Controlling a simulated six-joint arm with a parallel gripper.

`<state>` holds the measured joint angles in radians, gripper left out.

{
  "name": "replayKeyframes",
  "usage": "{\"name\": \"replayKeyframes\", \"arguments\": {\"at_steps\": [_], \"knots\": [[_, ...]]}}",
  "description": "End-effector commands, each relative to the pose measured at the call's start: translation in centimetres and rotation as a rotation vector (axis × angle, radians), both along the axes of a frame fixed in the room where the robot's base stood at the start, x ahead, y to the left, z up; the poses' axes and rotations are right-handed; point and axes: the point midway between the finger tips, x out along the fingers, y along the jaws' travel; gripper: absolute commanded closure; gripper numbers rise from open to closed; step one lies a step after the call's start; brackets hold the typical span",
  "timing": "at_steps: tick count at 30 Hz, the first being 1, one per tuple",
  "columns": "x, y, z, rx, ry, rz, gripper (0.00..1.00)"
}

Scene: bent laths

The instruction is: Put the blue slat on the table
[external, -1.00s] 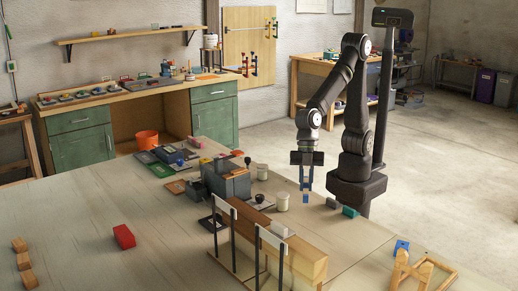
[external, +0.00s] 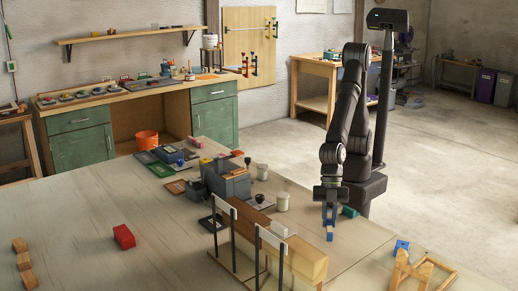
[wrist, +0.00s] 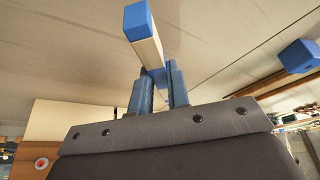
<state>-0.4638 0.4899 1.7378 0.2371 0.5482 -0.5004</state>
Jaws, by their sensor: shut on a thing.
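The blue slat (wrist: 137,18) has blue ends and a pale wooden middle in the wrist view. My gripper (wrist: 161,82) is shut on it near its lower end in that view, with one blue finger on each side. In the external view, my gripper (external: 329,212) points down over the right part of the table (external: 150,205), and a blue part of the slat (external: 330,233) shows below the fingers. I cannot tell whether the slat touches the table.
A blue block (external: 401,247) lies right of the gripper, beside a wooden frame (external: 412,270). A green block (external: 349,211) is close behind the gripper. A long wooden beam with upright posts (external: 305,258) stands to the left. A red block (external: 123,237) lies far left.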

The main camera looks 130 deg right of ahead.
Motion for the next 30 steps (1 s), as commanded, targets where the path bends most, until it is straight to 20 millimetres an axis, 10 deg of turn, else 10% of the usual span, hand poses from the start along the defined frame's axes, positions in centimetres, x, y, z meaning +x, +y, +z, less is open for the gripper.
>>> {"name": "replayKeyframes", "arguments": {"at_steps": [17, 18, 20, 30], "knots": [[0.0, -0.1, -3.3, -0.002, 0.001, 0.001, 1.00], [0.0, -0.1, -3.2, -0.001, 0.000, 0.001, 0.76], [0.0, -0.1, -3.2, -0.001, 0.000, 0.001, 0.65], [0.0, -0.1, -3.0, -0.001, 0.000, 0.001, 0.62]]}}
